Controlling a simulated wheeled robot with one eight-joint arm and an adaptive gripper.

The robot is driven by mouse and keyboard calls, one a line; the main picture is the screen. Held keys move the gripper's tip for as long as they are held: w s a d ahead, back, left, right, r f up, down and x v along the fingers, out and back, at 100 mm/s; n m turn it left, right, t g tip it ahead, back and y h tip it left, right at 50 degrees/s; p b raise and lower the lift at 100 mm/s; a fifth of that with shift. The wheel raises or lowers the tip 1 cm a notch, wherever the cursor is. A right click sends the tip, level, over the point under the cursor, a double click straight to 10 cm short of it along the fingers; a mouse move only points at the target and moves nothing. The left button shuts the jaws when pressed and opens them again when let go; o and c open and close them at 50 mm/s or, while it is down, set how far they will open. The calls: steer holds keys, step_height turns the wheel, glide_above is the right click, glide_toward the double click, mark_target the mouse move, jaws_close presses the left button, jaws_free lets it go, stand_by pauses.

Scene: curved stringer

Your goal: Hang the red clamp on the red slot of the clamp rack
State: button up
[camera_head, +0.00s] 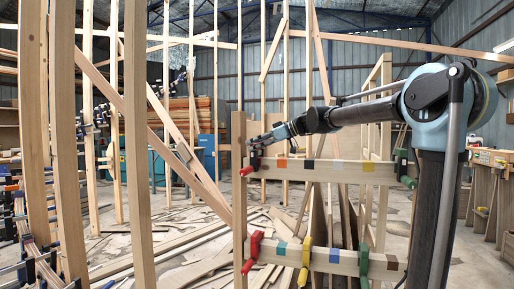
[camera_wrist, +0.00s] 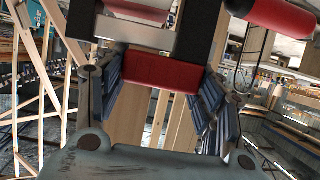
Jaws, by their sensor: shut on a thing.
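The clamp rack has an upper rail (camera_head: 325,170) and a lower rail (camera_head: 320,258), both with coloured slot marks. My gripper (camera_head: 256,147) is at the left end of the upper rail. In the wrist view, its two blue-padded fingers (camera_wrist: 160,88) are shut on a red part of the red clamp (camera_wrist: 160,72). In the head view, a dark clamp with a red end (camera_head: 247,171) shows just below the gripper by the rail end. I cannot tell whether it touches the rail. An orange-red mark (camera_head: 282,163) lies just right of it. Which mark is the red slot is unclear.
The lower rail carries a red clamp (camera_head: 252,251), a yellow clamp (camera_head: 304,262) and a green clamp (camera_head: 363,266). Wooden studs (camera_head: 137,140) stand at the left.

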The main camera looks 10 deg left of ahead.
steer(key=shift+f, duration=0.15)
steer(key=shift+f, duration=0.3)
steer(key=o, duration=1.8)
steer(key=shift+c, duration=0.2)
steer(key=shift+d, duration=0.1)
steer(key=v, duration=1.2)
